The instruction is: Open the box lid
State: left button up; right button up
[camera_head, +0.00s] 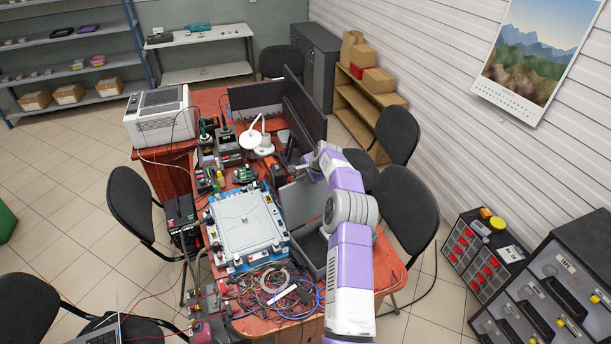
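A grey box (310,249) stands on the red table, right of the white and blue fixture. A grey panel (297,205), which looks like its lid, stands raised at the box's far side. My purple and white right arm covers the right part of the box. My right gripper (297,167) is at the far end of this arm, at or close to the panel's upper edge. Its fingers are too small and too hidden to tell whether they are open or shut, or touch the panel. My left gripper is out of view.
The white and blue fixture (244,222) sits left of the box. Tangled wires (284,288) lie in front. Black monitors (304,110), a white lamp (260,136) and tools crowd the table's far part. Black chairs (406,211) stand around the table.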

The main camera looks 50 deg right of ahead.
jog(key=v, duration=0.7)
jog(key=shift+s+r+b, duration=0.2)
jog(key=shift+r+b, duration=0.05)
jog(key=shift+b, duration=0.2)
jog(key=shift+a, duration=0.1)
